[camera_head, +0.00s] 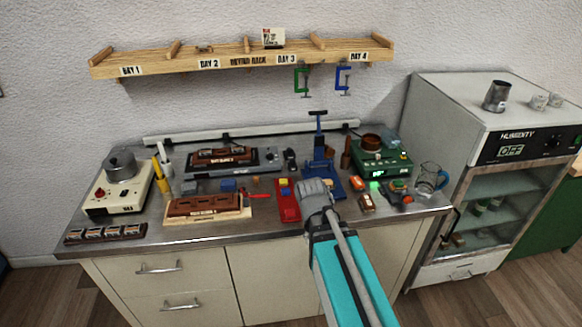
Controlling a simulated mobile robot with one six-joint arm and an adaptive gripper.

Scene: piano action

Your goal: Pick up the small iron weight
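My gripper (316,190) shows as a grey shape at the end of my arm, over the front middle of the metal workbench (275,231). Its fingers point away from the camera and are too small to tell open from shut. I cannot make out for sure which thing is the small iron weight. A small dark object (290,158) stands at the back of the bench, left of the blue press (319,160), but its kind is unclear. Whatever lies directly under or beyond my gripper is hidden.
A red tray (286,208) lies just left of my gripper. Wooden blocks, a cream hot plate (119,190), a green device (390,158) and a glass jug (430,179) crowd the bench. A shelf (240,59) with hanging clamps is above. A humidity cabinet (490,160) stands right.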

